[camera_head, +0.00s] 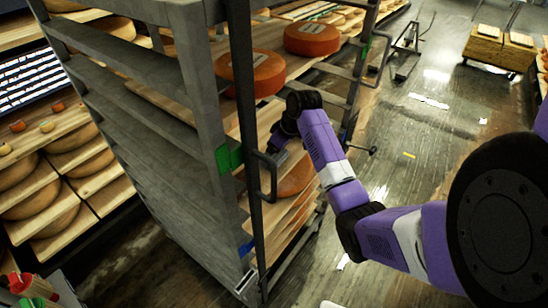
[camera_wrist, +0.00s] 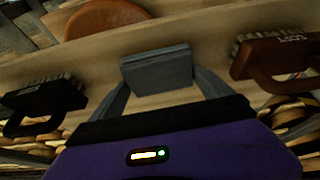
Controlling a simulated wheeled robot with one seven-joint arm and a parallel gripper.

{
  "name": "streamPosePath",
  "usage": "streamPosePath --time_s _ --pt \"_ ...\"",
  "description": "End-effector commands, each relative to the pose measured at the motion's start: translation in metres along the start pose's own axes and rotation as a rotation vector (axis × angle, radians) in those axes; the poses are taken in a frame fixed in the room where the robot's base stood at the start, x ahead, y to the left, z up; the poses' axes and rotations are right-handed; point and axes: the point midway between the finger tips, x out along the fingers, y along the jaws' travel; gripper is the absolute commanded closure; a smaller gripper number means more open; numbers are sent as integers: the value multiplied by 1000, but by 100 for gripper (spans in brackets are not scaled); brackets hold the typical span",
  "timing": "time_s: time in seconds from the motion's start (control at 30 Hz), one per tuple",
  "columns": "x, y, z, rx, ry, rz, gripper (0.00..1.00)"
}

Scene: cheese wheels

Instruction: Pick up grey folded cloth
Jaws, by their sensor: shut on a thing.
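A grey folded cloth (camera_wrist: 157,68) shows in the wrist view as a small flat block between the two fingers of my gripper (camera_wrist: 158,82). The fingers are shut on it, one at each side. Behind it is a light wooden shelf board (camera_wrist: 215,28); I cannot tell whether the cloth touches it. In the head view my gripper (camera_head: 277,158) reaches into the side of the metal rack, beside its upright post. The cloth is too small and dark there to make out clearly.
Brushes lie on both sides, a black one (camera_wrist: 45,98) and a brown one (camera_wrist: 278,55). Orange cheese wheels (camera_head: 251,73) sit on the metal rack (camera_head: 206,80). A rack handle (camera_head: 265,178) is close to my gripper. The floor (camera_head: 415,125) to the right is mostly open.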

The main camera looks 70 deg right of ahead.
Motion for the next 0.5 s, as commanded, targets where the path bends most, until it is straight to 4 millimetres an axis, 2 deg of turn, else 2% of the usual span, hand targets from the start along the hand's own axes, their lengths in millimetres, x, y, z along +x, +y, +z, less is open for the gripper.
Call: streamPosePath --time_s 0.27,0.5 --pt "-3 0 -1 0 1 1 49" --pt "-23 0 -11 -1 2 1 49"
